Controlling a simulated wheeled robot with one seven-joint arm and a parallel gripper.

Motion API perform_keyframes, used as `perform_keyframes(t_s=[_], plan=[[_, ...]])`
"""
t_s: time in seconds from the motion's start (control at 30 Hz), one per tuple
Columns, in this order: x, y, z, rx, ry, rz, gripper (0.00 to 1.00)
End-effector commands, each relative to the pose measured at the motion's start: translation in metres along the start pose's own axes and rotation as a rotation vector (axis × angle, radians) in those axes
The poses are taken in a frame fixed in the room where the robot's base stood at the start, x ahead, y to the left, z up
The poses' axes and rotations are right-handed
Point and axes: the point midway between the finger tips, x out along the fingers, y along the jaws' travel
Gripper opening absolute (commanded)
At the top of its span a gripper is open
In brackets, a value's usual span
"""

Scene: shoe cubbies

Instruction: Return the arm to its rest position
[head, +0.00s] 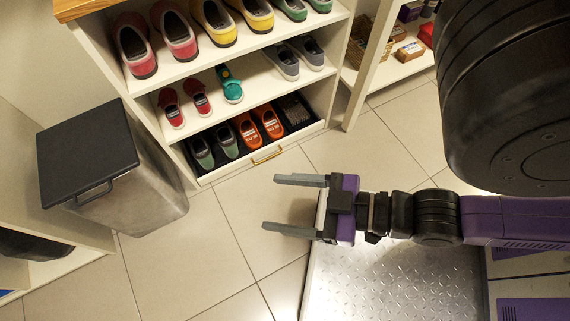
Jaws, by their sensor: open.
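My gripper (282,204) is in the middle of the head view, with its two grey fingers spread apart and pointing left. Nothing is between the fingers. My purple and black arm (436,217) stretches in from the right edge. The gripper is above the tiled floor, in front of the shoe cubby (335,70) and apart from it.
The cubby's open bottom drawer (267,153) holds grey-green and orange shoes. Shelves above hold red, yellow, green, teal and grey shoes. A lidded metal bin (150,200) stands left. A second shelf (372,70) is at upper right. Tiled floor (205,260) is clear at lower left.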

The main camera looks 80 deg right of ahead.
Motion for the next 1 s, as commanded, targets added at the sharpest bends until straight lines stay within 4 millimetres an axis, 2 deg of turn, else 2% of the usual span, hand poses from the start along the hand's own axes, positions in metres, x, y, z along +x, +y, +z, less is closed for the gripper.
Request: perform_keyframes(t_s=[0.33,0.47,0.67,1.0], plan=[[-0.002,-0.001,-0.002,-0.001,0.0,-0.004,0.7],[-0.005,-0.001,-0.012,-0.001,0.0,-0.004,0.7],[-0.015,-0.001,-0.051,-0.001,-0.001,-0.004,0.7],[-0.042,-0.001,-0.145,-0.001,-0.001,-0.004,0.7]])
